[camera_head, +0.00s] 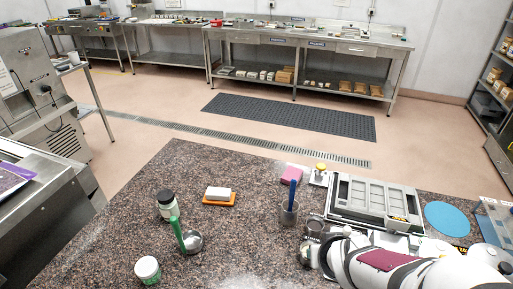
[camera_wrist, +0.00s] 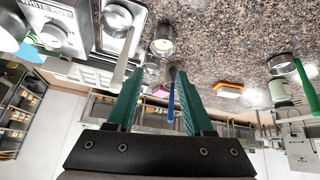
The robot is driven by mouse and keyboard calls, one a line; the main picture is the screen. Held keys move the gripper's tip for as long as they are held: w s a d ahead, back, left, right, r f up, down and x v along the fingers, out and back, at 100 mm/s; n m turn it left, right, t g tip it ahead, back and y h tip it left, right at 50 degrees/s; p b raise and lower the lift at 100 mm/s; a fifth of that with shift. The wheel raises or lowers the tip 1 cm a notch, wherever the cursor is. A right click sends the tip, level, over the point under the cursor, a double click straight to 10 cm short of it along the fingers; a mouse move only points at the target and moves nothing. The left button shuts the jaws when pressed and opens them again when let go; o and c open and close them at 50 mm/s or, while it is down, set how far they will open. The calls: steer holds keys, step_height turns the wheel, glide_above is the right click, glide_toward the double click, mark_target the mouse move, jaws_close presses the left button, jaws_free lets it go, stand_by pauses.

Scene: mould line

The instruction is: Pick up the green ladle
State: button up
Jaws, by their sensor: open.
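The green ladle (camera_head: 179,235) is on the speckled stone counter at the front left of the head view. Its metal bowl rests on the counter and its green handle rises at a slant. In the wrist view the ladle (camera_wrist: 307,86) is at the far right edge. My gripper (camera_wrist: 160,72) is open, with its two green fingers apart and nothing held between them. A blue handle shows between the fingers but lies beyond them. In the head view my arm is at the lower right, well to the right of the ladle.
A white block on an orange base (camera_head: 219,196) lies behind right. A metal cup (camera_head: 289,214) with a blue-handled tool stands between ladle and arm.

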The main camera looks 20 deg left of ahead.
steer(key=a+f+n+y, duration=0.3)
steer(key=a, duration=0.8)
steer(key=s+a+f+n+g+y, duration=0.1)
steer(key=a+f+n+y, duration=0.2)
steer(key=a, duration=0.8)
steer(key=s+a+f+n+g+y, duration=0.1)
steer(key=a+f+n+y, duration=0.2)
steer(key=a, duration=0.8)
steer(key=shift+a+f+n+y, duration=0.15)
steer(key=shift+a+n+y, duration=0.05)
steer(key=shift+n+y, duration=0.4)
steer(key=shift+a+f+n+y, duration=0.1)
steer(key=shift+a+n+y, duration=0.1)
steer(key=shift+n+y, duration=0.35)
steer(key=x, duration=0.6)
steer(key=shift+s+a+f, duration=0.1)
steer(key=shift+s, duration=0.05)
jaws_close()
